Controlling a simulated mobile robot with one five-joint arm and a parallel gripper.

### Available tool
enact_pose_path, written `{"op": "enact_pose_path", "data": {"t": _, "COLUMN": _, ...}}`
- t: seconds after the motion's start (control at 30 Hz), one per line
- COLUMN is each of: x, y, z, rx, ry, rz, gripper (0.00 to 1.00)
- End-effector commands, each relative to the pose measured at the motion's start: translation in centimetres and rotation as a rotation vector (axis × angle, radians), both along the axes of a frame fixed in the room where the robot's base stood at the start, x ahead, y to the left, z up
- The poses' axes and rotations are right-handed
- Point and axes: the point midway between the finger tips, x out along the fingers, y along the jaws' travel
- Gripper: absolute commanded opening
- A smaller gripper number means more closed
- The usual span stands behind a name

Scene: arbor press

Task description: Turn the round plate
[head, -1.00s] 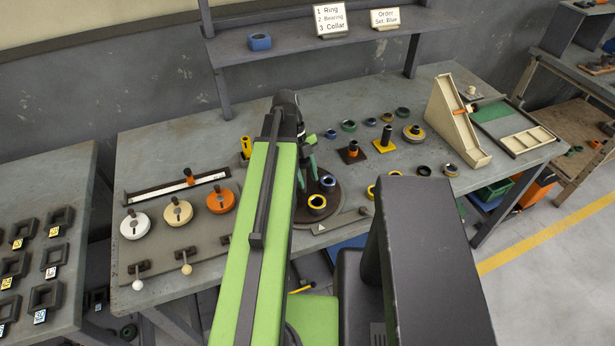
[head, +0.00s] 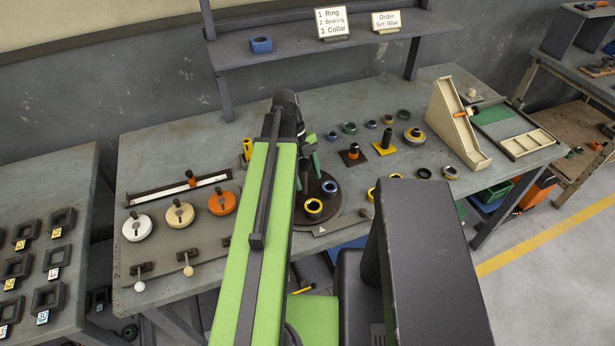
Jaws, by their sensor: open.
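The round plate (head: 331,207) is a dark brown disc at the front middle of the bench, partly hidden behind my green arm. A yellow ring-shaped part (head: 313,207) sits near its front, and a blue ring-shaped part (head: 329,188) sits near its right side. My gripper (head: 310,166) is open, with its green fingers pointing down over the back part of the plate. My arm hides part of the fingers, so I cannot tell whether they touch anything on the plate.
Square bases with posts (head: 384,145) and several loose rings stand right of the plate. A cream ramp (head: 457,125) stands farther right. White, cream and orange discs (head: 222,202) lie at left. A shelf (head: 300,50) with two signs runs above the bench.

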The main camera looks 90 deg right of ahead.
Motion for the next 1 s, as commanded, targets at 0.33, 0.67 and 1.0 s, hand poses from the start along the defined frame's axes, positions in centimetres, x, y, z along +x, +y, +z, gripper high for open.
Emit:
{"op": "enact_pose_path", "data": {"t": 0.33, "x": 1.8, "y": -2.1, "z": 7.9, "rx": 0.000, "ry": 0.000, "rz": 0.001, "gripper": 0.58}}
{"op": "enact_pose_path", "data": {"t": 0.67, "x": 3.7, "y": -4.3, "z": 14.6, "rx": -0.001, "ry": 0.000, "rz": 0.001, "gripper": 0.58}}
{"op": "enact_pose_path", "data": {"t": 1.0, "x": 4.1, "y": -4.6, "z": 15.1, "rx": -0.001, "ry": -0.001, "rz": 0.000, "gripper": 0.58}}
